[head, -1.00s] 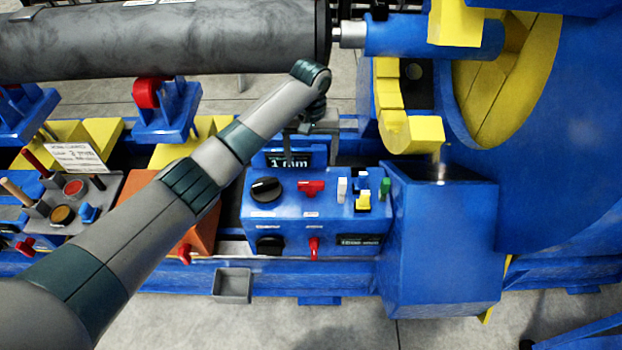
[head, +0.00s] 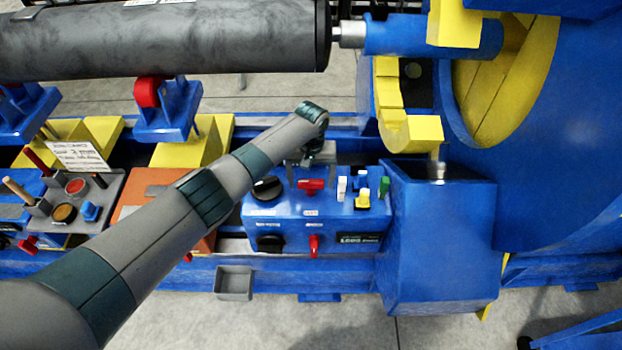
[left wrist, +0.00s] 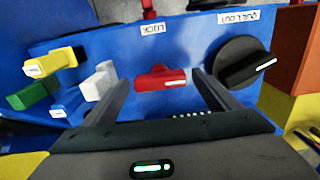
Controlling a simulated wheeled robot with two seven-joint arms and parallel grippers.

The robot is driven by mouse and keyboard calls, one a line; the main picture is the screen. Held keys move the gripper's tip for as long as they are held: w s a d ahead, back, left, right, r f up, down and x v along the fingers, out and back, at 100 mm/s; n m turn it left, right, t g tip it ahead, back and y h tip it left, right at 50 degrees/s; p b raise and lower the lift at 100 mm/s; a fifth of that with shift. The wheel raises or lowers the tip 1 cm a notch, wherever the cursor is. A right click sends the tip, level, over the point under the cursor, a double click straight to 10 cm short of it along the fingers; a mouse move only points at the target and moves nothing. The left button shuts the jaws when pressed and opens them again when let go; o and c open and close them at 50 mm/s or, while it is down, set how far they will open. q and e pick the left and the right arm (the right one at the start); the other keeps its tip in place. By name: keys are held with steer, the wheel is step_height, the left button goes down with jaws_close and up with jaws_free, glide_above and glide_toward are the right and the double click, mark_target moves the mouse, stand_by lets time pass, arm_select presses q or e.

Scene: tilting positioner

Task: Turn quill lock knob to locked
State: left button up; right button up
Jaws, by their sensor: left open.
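The quill lock knob appears to be the red T-shaped knob (head: 311,185) on the top of the blue control box (head: 290,218). In the left wrist view the red knob (left wrist: 162,78) is centred, beside a small white label that seems to read LOCK. Its bar lies roughly crosswise in that picture. My left gripper (head: 311,174) is over the box, fingers pointing down at the knob. In the left wrist view its open fingers (left wrist: 160,80) lie on either side of the knob, with gaps visible. Whether they reach down to its height is unclear. My right gripper is not in view.
A black dial (left wrist: 242,64) is close beside one finger. White, yellow, blue and green switches (left wrist: 62,62) are near the other. A second red knob (head: 314,245) is on the box's front face. A blue housing (head: 440,240) stands to the right.

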arm_select(q)
steer(key=c, duration=1.1)
steer(key=shift+o, duration=0.2)
steer(key=shift+m, duration=0.4)
steer(key=m, duration=0.8)
steer(key=shift+m+p, duration=0.3)
steer(key=m, duration=0.8)
steer(key=shift+m, duration=0.3)
